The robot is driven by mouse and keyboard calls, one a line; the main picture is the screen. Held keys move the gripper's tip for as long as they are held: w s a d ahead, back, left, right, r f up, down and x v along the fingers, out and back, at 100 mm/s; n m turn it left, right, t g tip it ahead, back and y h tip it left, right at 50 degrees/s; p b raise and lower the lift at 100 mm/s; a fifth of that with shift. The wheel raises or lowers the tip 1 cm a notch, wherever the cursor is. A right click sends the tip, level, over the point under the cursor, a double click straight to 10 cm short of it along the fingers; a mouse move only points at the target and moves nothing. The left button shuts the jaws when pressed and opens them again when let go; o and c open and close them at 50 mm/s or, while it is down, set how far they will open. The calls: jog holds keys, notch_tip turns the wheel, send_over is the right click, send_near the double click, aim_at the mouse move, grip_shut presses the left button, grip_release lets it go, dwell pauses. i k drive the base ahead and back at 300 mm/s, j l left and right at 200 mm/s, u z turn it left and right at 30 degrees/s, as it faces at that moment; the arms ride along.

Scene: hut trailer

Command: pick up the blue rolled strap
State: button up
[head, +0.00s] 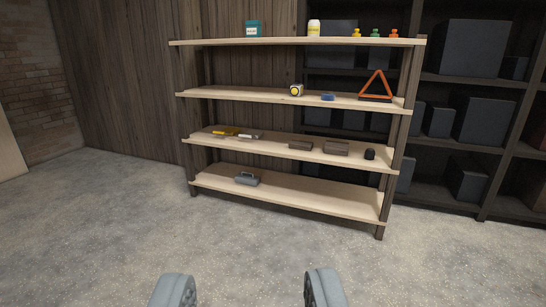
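A small blue object (327,97), which looks like the blue rolled strap, lies on the second shelf from the top of a wooden shelf unit (225,94). It sits between a small yellow and white item (296,90) on its left and an orange warning triangle (375,87) on its right. My gripper (246,290) shows at the bottom of the view, with its two grey fingers wide apart and nothing between them. It is well short of the shelf unit, over the floor, and not touching the strap.
The top shelf holds a teal box (253,29), a yellow and white bottle (314,28) and small coloured items. Lower shelves hold tools, brown boxes (336,148) and a grey toolbox (247,179). Dark racks (470,100) stand at the back right. The floor (120,230) in front is clear.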

aim_at(325, 97)
jog(key=i, duration=3.4)
jog(key=i+z, duration=0.15)
jog(key=i, duration=0.35)
jog(key=i+j+z, duration=0.2)
jog(key=i, duration=0.35)
